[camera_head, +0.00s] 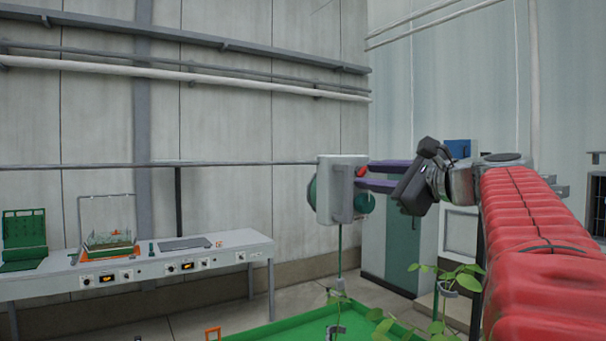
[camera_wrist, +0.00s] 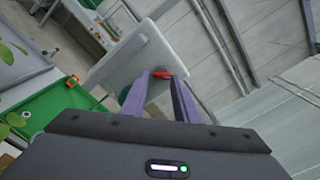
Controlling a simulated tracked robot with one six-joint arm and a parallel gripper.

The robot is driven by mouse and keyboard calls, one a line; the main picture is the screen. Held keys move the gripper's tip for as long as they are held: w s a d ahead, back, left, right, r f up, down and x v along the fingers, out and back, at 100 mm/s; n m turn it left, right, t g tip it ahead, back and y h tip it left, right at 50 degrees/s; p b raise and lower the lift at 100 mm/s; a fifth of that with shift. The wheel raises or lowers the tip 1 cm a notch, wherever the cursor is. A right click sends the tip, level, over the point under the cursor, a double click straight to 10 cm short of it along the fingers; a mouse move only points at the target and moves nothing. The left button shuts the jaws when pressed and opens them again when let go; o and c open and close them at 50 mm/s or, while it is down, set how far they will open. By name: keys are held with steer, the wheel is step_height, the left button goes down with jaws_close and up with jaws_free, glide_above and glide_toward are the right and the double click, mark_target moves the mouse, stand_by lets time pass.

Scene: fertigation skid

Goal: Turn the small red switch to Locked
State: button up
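The small red switch (camera_head: 361,172) sits on the right-hand face of a light grey box (camera_head: 335,180) on a thin green post. My gripper (camera_head: 362,175) reaches in from the right, its two purple fingers spread apart with their tips at the switch. In the wrist view the red switch (camera_wrist: 161,75) shows between the tips of my gripper (camera_wrist: 164,77), in front of the grey box (camera_wrist: 150,55). I cannot tell whether either finger touches it. The switch's markings are not readable.
A green tray bench (camera_head: 290,328) with plants (camera_head: 450,283) lies below. A grey workbench (camera_head: 150,268) with control panels stands at the left. A grey-and-green cabinet (camera_head: 385,250) stands behind my arm. The air left of the box is clear.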

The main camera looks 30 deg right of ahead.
steer(key=o, duration=0.4)
steer(key=shift+r, duration=0.15)
steer(key=shift+c, duration=0.2)
steer(key=shift+s, duration=0.1)
steer(key=s, duration=1.3)
steer(key=shift+s+d, duration=0.15)
steer(key=shift+s, duration=0.2)
steer(key=w+a+f+n+g+y, duration=0.2)
steer(key=w+a+f+n+g, duration=0.25)
steer(key=a+f, duration=0.65)
steer(key=w+a+f+n+g+y, duration=0.4)
steer(key=a+f, duration=0.3)
steer(key=f, duration=0.7)
steer(key=s+a+f+n+g+h, duration=0.1)
steer(key=s+a+f+n+h, duration=0.1)
steer(key=f+n, duration=0.4)
steer(key=s+a+f+n+g+h, duration=0.1)
steer(key=s+a+f+n+h, duration=0.1)
steer(key=s+a+f+n, duration=0.3)
steer(key=s+a+f+n+g+h, duration=0.2)
steer(key=s+a+f+n, duration=0.2)
steer(key=a+f+n, duration=0.3)
step_height(320, 180, down, 2)
steer(key=shift+f+h, duration=0.15)
steer(key=shift+h, duration=0.15)
